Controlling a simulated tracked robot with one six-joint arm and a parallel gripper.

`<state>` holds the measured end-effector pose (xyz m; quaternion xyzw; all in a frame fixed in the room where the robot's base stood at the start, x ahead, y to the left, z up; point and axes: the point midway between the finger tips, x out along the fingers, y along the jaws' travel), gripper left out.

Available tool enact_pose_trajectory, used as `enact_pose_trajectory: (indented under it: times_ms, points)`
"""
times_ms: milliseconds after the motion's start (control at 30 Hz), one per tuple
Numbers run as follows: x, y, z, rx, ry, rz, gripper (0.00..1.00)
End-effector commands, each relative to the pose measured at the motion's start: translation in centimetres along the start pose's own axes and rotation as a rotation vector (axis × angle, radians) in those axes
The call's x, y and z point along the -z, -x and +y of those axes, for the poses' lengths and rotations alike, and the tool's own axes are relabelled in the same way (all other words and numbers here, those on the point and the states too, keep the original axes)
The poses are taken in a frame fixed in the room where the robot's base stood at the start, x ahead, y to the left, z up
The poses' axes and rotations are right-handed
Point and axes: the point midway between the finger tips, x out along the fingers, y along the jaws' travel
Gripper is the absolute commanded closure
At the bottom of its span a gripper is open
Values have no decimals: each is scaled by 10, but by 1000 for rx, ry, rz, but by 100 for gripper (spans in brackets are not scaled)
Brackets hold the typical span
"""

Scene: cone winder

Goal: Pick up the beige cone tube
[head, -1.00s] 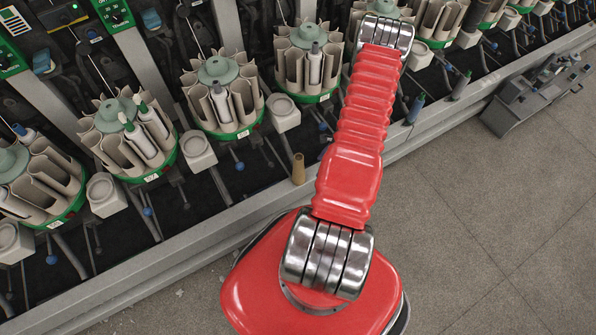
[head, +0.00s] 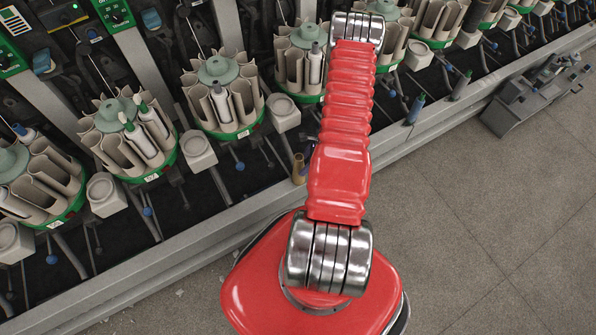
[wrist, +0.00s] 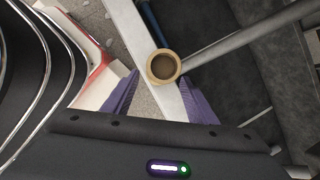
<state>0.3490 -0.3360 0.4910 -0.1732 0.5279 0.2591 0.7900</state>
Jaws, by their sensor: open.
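The beige cone tube (head: 298,169) stands upright near the front edge of the machine, just left of my red arm in the head view. In the wrist view its round open top (wrist: 163,66) shows from above, beyond and between my gripper's purple fingers. My gripper (wrist: 160,98) is open and empty, with a finger on each side and a gap to the tube. In the head view my arm hides most of the gripper; only a small dark purple bit shows beside the tube.
Round winding units (head: 222,97) with beige fins and green rims line the machine behind the tube. Grey boxes (head: 283,112) and thin rods stand close by. Blue-green (head: 415,109) and grey cones stand to the right on the machine's edge.

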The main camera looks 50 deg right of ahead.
Motion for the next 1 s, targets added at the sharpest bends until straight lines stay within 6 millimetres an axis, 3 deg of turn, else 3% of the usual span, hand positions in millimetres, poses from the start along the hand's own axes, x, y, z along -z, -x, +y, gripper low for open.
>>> enact_pose_trajectory:
  times_ms: [267, 467, 1000]
  points:
    - [-36, -15, 1, -2, 4, 0, 48]
    - [-36, -26, 1, -1, 1, 0, 48]
    - [-35, -26, 1, -1, 1, 0, 48]
